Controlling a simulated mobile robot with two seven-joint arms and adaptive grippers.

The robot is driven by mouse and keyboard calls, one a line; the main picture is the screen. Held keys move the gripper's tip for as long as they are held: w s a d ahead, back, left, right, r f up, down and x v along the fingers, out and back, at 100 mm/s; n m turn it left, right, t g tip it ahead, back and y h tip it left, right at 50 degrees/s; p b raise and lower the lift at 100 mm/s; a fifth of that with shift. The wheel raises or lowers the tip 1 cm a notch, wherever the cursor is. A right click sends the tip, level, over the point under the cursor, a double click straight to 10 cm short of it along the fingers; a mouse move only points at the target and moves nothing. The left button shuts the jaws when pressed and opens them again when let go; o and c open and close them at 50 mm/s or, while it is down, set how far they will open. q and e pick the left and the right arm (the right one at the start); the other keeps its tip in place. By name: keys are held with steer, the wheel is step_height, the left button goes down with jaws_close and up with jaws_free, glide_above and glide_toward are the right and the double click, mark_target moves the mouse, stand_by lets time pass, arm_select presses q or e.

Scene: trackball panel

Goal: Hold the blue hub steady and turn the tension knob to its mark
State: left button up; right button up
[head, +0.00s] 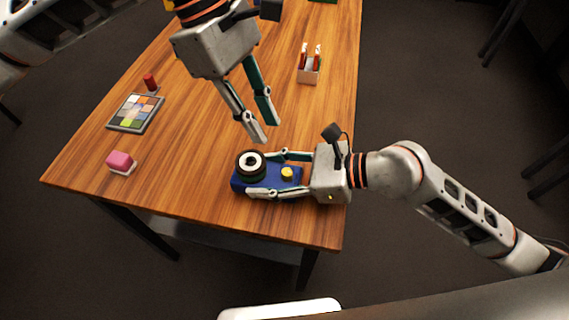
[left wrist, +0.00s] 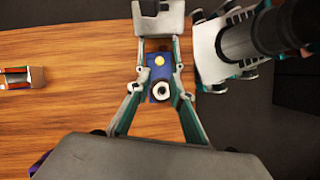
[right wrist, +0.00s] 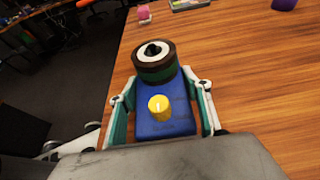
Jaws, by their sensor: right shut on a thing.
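The blue hub (head: 271,184) lies on the table near its front right corner. A yellow knob (right wrist: 159,108) with a pale line on top stands on the hub. At the hub's far end in the right wrist view is a dark round piece (right wrist: 154,64) with a white ring and dark centre. My right gripper (right wrist: 163,95) is shut on the hub, one finger along each long side. My left gripper (head: 267,132) is open and empty above the table, pointing down toward the hub. In the left wrist view the hub (left wrist: 158,92) shows between its fingers.
A pink block (head: 121,160) on a pale base, a tray of coloured squares (head: 136,113) and a small red cylinder (head: 150,82) stand to the left. A small holder with red and white pieces (head: 309,70) stands near the right edge. The wooden table between is clear.

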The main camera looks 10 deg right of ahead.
mark_target(288, 172)
arm_select(q)
steer(key=x, duration=1.1)
steer(key=shift+s+d+f, duration=0.1)
steer(key=shift+d+f, duration=0.1)
steer(key=shift+f, duration=0.1)
jaws_close()
